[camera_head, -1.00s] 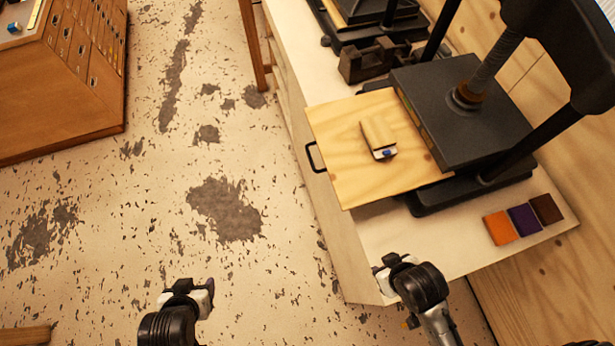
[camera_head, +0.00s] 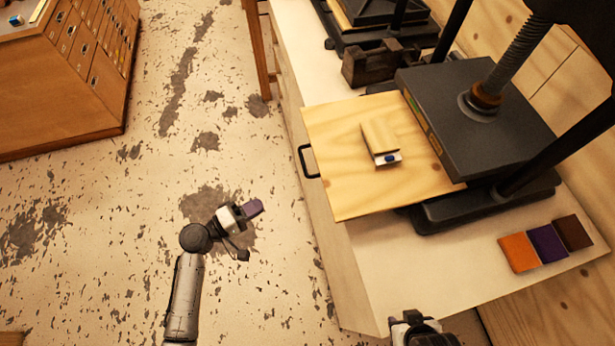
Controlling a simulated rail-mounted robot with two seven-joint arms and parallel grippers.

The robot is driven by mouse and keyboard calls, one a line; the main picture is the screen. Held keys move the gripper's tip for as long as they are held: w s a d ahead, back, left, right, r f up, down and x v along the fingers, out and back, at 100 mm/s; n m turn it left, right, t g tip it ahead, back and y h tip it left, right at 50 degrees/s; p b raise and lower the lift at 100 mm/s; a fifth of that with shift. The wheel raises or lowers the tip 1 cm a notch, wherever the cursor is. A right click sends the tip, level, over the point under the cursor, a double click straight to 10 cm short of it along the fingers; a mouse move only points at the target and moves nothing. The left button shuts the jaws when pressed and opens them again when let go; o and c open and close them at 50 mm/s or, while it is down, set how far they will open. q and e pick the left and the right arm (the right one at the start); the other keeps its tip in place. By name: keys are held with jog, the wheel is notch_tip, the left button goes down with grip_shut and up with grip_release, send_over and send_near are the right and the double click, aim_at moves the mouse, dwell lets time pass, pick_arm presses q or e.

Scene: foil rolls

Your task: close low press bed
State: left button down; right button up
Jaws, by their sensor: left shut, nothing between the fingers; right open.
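The low press bed (camera_head: 335,150) is a pale wooden board. It sticks out to the left from under the black press plate (camera_head: 465,105), with a black handle (camera_head: 309,162) on its left edge. A small wooden block (camera_head: 380,137) with a white and blue end lies on the bed. My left gripper (camera_head: 251,209) is shut and empty, over the floor to the left of the bed and apart from the handle. My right gripper (camera_head: 412,322) is at the bottom edge, by the table's near corner; its fingers are hard to make out.
The press stands on a white table (camera_head: 400,270) with orange, purple and brown blocks (camera_head: 547,242) at the right. Another press (camera_head: 375,25) and a dark metal piece (camera_head: 380,63) are behind. A wooden drawer cabinet (camera_head: 75,85) stands at the far left. Floor between is clear.

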jog(key=shift+d, duration=0.1)
jog(key=shift+r+p, duration=0.6)
jog(key=shift+w+r+p, duration=0.1)
jog(key=shift+r+p, duration=0.25)
pick_arm(q)
jog(key=w+d+r+n+t, duration=0.2)
jog(key=w+d, duration=0.6)
jog(key=d, duration=0.1)
jog(key=shift+w+d+y, duration=0.2)
jog(key=shift+d+y, duration=0.2)
pick_arm(e)
jog(key=shift+r, duration=0.1)
pick_arm(q)
jog(key=shift+f, duration=0.1)
